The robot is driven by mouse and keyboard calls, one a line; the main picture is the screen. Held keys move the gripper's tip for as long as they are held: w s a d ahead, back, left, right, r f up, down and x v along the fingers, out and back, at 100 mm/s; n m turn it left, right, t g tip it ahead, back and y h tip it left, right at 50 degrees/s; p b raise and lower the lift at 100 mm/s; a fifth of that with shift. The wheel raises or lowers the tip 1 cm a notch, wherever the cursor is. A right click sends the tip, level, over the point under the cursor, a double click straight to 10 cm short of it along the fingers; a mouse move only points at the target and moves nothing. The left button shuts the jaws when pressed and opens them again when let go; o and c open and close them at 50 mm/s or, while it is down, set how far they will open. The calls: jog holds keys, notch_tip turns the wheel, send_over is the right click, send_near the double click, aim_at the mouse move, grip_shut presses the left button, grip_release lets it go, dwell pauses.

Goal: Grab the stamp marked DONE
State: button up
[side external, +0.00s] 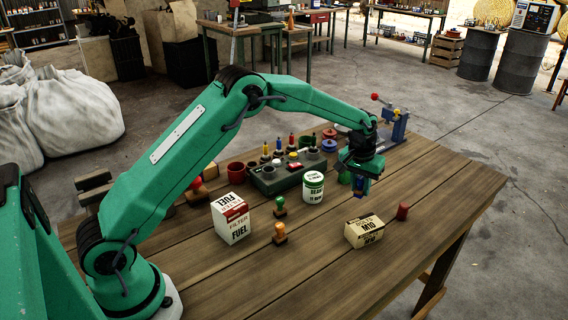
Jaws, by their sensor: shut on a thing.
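My gripper (360,180) is above the right part of the wooden table, pointing down. It is shut on a small blue thing (359,186), mostly hidden by the jaws; it may be a stamp, but I cannot read a mark on it. A stamp with a green handle (280,205) stands left of my gripper. A stamp with an orange handle (279,232) stands nearer the front. A red-topped piece (196,184) with a brown base, perhaps another stamp, is farther left. No DONE marking is legible on any of them.
A FUEL filter box (230,220), a white jar with a green band (313,187), an M10 box (364,232) and a red cylinder (402,211) stand around. A grey-green tray (268,187) of small items lies behind. The table's front right (340,285) is clear.

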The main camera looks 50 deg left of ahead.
jog(key=s+d+r, duration=0.1)
jog(key=d+r, duration=0.1)
jog(key=d, duration=0.1)
jog(key=s+d+r, duration=0.4)
jog(key=d, duration=0.1)
jog(key=shift+s+d, duration=0.25)
jog(key=shift+d, duration=0.05)
dwell(0.3)
